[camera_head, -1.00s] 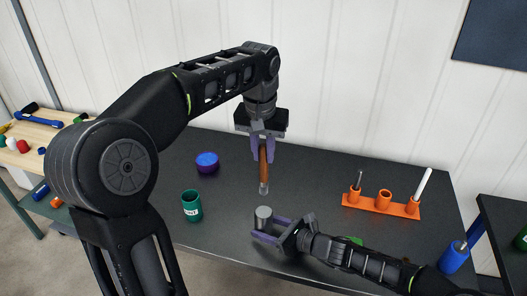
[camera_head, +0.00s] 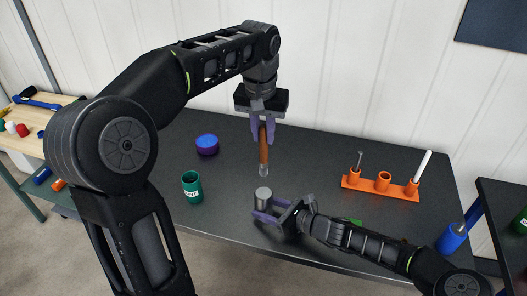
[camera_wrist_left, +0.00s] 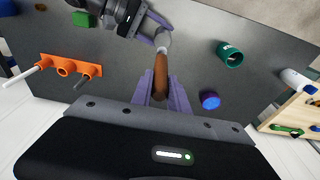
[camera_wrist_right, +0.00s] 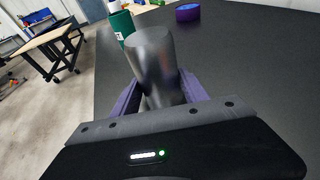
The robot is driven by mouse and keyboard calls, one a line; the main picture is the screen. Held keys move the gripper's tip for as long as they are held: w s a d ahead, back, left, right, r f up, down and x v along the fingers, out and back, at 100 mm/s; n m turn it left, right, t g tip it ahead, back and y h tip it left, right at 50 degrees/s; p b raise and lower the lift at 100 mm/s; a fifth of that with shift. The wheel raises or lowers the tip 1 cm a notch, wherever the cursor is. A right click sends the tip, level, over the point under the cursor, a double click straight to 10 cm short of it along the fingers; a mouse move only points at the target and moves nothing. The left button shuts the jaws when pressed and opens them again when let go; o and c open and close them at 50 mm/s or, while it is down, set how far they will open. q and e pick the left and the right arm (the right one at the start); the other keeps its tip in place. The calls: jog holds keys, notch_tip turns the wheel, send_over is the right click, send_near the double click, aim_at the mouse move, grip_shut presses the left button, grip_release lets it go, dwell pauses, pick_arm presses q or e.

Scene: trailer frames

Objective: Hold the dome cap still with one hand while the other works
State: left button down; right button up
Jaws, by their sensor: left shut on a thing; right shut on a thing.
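The dome cap (camera_head: 263,195) appears to be the grey metal cylinder at the front middle of the dark table. My right gripper (camera_head: 262,209) is shut around its lower part; in the right wrist view the cap (camera_wrist_right: 156,58) stands between the purple fingers, slightly tilted in the picture. My left gripper (camera_head: 262,128) is shut on a brown-handled tool (camera_head: 263,147), which points straight down with a pale tip. That tip hangs above the cap with a small gap in the head view. In the left wrist view the tool (camera_wrist_left: 160,72) overlaps the cap, so contact cannot be told there.
A green labelled cup (camera_head: 192,188) and a blue-purple round container (camera_head: 207,145) stand left of the cap. An orange rack (camera_head: 381,187) with a white rod stands at right, and a blue holder (camera_head: 451,240) at the right edge.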

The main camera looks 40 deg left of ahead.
dwell(0.3)
pick_arm(q)
jog(key=shift+w+d, duration=0.75)
